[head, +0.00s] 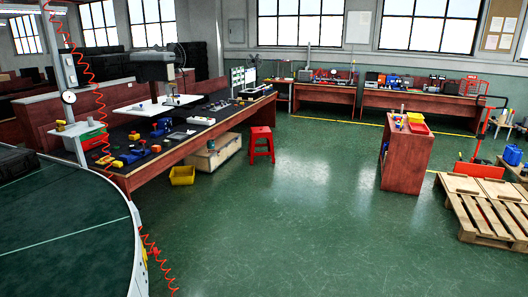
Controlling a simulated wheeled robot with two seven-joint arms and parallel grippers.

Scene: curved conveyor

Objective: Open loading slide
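A curved conveyor with a dark green belt (60,240) fills the lower left of the head view. A pale rim runs along its right edge, and thin light lines cross the belt. A black case-like object (16,163) is at its far left, cut by the picture edge. I cannot make out a loading slide for certain. Neither of my grippers is in view.
A red coiled hose (152,248) hangs beside the conveyor's right edge. A long workbench (190,147) with tools stands behind it. A yellow bin (182,175), red stool (261,143), wooden cabinet (405,160) and pallet (490,218) stand around open green floor (310,230).

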